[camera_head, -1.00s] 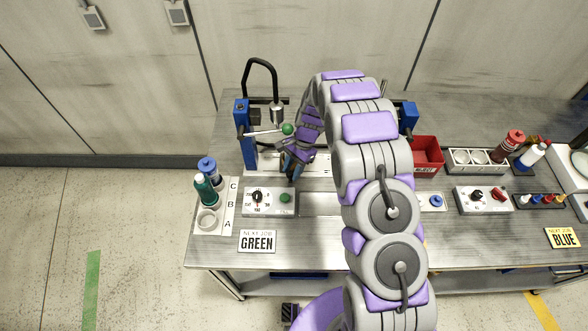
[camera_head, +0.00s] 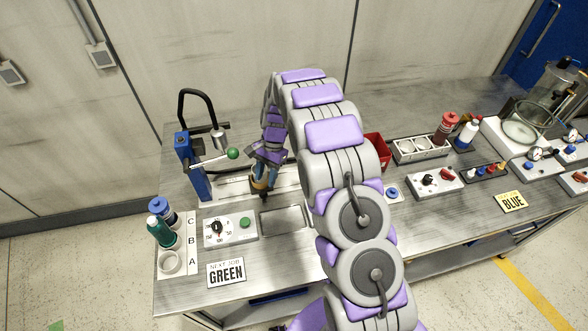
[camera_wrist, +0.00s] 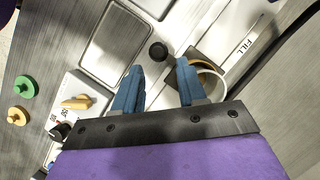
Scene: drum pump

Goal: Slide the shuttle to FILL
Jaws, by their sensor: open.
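The shuttle shows in the wrist view as a black round knob (camera_wrist: 158,51) on a pale plate, with a tan ring and a white cup (camera_wrist: 211,82) to its right. The FILL label (camera_wrist: 246,44) is on a white strip further right. My gripper (camera_wrist: 159,67) is open, its two blue fingers pointing toward the knob, which lies just past the fingertips and between them in the picture. Contact cannot be told. In the head view my gripper (camera_head: 265,176) is over the shuttle's tan part (camera_head: 260,185), with the dark knob (camera_head: 264,196) in front. My fingers partly hide the cup.
A blue press frame with a green-ball lever (camera_head: 232,153) stands left of my gripper. A dial panel (camera_head: 229,227) with a green button and a sunken tray (camera_head: 283,219) lie in front. Green and blue bottles (camera_head: 161,232) stand at the left edge.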

